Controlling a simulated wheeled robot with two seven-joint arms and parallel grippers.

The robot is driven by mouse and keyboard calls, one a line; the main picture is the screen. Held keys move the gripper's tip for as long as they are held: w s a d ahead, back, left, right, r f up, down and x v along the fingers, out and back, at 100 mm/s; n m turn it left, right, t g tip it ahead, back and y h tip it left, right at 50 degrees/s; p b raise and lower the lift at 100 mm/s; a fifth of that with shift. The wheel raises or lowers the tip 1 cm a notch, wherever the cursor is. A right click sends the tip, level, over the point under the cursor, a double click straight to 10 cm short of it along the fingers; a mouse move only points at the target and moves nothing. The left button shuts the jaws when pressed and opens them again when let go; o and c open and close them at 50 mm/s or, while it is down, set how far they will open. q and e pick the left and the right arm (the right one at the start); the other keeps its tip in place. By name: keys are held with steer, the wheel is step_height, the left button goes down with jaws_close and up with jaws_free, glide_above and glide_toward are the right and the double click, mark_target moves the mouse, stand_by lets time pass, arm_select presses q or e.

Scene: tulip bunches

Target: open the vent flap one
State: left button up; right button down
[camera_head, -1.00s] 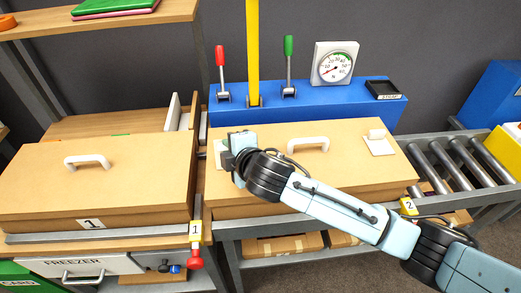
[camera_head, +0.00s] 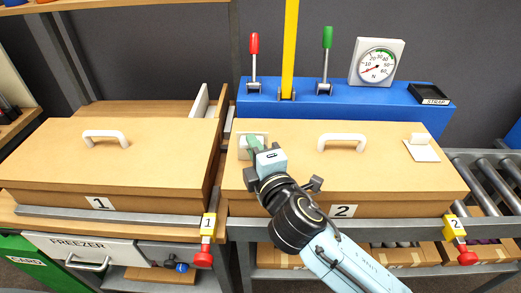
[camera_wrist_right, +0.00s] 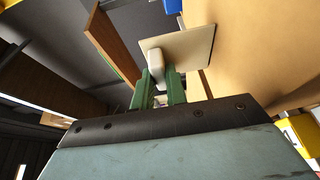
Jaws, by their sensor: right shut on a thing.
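Carton 2 (camera_head: 380,181) has a tan lid with two pale vent flaps. The left flap (camera_head: 244,154) lies near the lid's left end, partly hidden by my right gripper (camera_head: 253,145). The right flap (camera_head: 423,152) is flat on the lid, with a white knob (camera_head: 419,138). In the right wrist view, the green fingers of my right gripper (camera_wrist_right: 158,88) are shut on the white knob (camera_wrist_right: 156,62) of the left flap's plate (camera_wrist_right: 190,48). I cannot tell whether this flap is raised or flat. My left gripper is not in view.
White handle (camera_head: 342,141) stands up from the lid right of my gripper. Carton 1 (camera_head: 60,170) stands to the left across a narrow gap. Behind are a blue console (camera_head: 370,101), a yellow post (camera_head: 289,50), red and green levers and a gauge. Rollers (camera_head: 490,185) lie at right.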

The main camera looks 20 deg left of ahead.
steer(key=c, duration=1.4)
jaws_free()
steer(key=shift+d, duration=0.1)
steer(key=v, duration=1.3)
steer(key=shift+p, duration=0.4)
steer(key=shift+s+d, duration=0.1)
steer(key=shift+s, duration=0.05)
